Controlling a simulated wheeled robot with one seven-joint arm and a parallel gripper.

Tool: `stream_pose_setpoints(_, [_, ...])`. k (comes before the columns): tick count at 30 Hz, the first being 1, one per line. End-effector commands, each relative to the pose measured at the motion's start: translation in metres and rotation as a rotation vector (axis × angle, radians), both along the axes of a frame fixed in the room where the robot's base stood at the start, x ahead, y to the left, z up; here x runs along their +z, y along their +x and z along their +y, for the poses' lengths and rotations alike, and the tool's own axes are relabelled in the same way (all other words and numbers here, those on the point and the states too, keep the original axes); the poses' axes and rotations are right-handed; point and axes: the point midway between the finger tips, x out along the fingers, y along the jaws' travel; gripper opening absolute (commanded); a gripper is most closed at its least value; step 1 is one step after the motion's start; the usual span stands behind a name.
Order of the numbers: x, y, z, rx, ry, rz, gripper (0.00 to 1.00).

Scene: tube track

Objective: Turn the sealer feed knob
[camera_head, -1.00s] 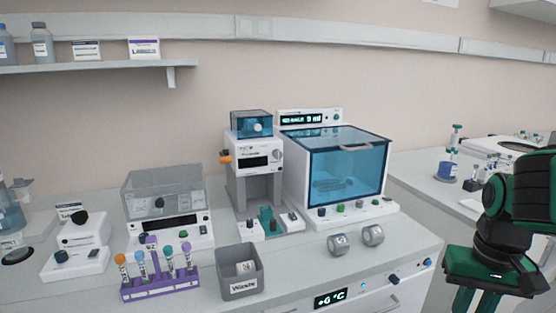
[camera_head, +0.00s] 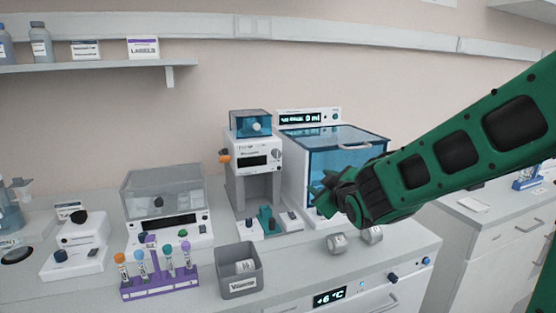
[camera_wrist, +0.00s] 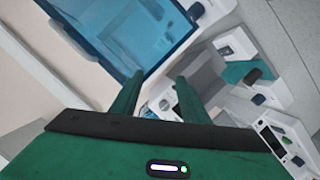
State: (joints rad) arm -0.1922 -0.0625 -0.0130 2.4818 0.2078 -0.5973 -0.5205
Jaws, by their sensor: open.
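A white upright machine with a blue clear top (camera_head: 255,150) stands mid-counter; it looks like the sealer, but its label is too small to read. An orange knob (camera_head: 224,156) sticks out of its left side. A small grey knob (camera_head: 278,154) is on its front, right of the display. I cannot tell which one is the feed knob. My gripper (camera_head: 322,196) is open and empty, in front of the blue-windowed cabinet, right of the machine and lower than both knobs. In the wrist view, its two fingers (camera_wrist: 157,92) are spread with nothing between them.
The blue-windowed cabinet (camera_head: 308,168) stands right of the machine, partly hidden by my arm. A grey waste bin (camera_head: 239,283) and a purple tube rack (camera_head: 160,288) stand in front. A clear-lidded device (camera_head: 164,190) is to the left.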

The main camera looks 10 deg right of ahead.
Motion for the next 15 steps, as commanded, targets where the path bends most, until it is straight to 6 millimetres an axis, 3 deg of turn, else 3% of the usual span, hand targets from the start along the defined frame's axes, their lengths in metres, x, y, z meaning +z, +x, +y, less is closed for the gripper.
stream_pose_setpoints(1, [0.007,0.007,0.022,0.047,-0.022,-0.053,0.41])
stream_pose_setpoints(3, [0.018,0.013,0.044,0.096,-0.047,-0.128,0.41])
stream_pose_setpoints(6, [0.030,0.016,0.066,0.144,-0.071,-0.204,0.41])
stream_pose_setpoints(9, [0.037,0.018,0.078,0.166,-0.083,-0.246,0.41])
stream_pose_setpoints(15, [0.040,0.031,0.082,0.171,-0.085,-0.260,0.41])
